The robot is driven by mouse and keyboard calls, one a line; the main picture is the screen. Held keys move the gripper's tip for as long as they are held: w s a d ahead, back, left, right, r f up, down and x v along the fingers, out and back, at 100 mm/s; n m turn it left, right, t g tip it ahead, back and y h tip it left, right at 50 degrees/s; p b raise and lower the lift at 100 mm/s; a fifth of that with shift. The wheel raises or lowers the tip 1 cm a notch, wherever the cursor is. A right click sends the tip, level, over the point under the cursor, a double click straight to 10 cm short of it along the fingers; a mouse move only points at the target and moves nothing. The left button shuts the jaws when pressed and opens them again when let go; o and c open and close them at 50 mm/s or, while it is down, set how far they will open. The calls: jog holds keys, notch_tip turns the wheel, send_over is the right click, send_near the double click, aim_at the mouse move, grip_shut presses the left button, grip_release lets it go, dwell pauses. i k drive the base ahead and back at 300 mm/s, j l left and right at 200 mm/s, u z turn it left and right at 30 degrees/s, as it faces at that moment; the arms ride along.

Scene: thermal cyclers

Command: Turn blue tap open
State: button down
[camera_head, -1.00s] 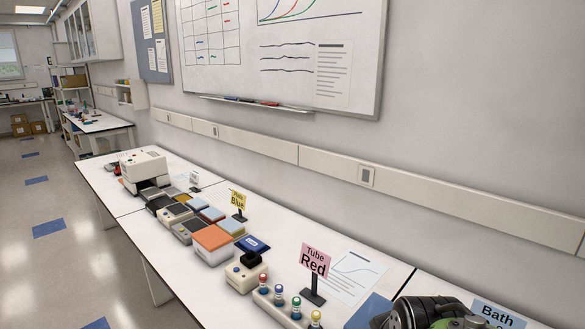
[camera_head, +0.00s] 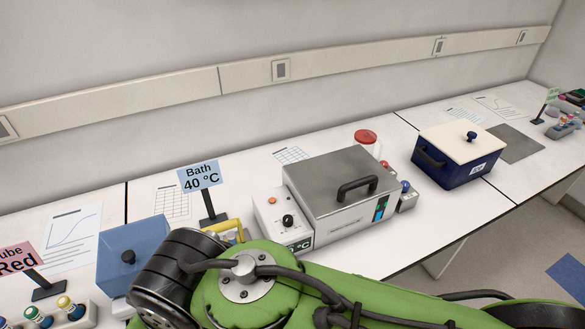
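A small blue tap (camera_head: 405,187) sits at the right side of a steel water bath (camera_head: 335,185) on the bench, above a small grey block. A red tap (camera_head: 385,165) is just behind it. Both are small in the picture, and I cannot tell how the blue one is turned. My green and black arm crosses the bottom of the view, in front of the bench. My gripper is outside the picture.
Left of the bath stand a white control box (camera_head: 283,219), a "Bath 40 °C" sign (camera_head: 199,178) and a blue box (camera_head: 132,252). A dark blue lidded container (camera_head: 459,155) stands right of the taps. Bare bench lies in front of the taps.

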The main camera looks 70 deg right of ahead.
aim_at(406, 185)
jog(key=z, duration=3.5)
jog(key=k+j, duration=0.1)
jog(key=i+l+u, duration=0.3)
jog(key=l, duration=0.3)
jog(key=i+l+u, duration=0.15)
jog(key=l, duration=0.2)
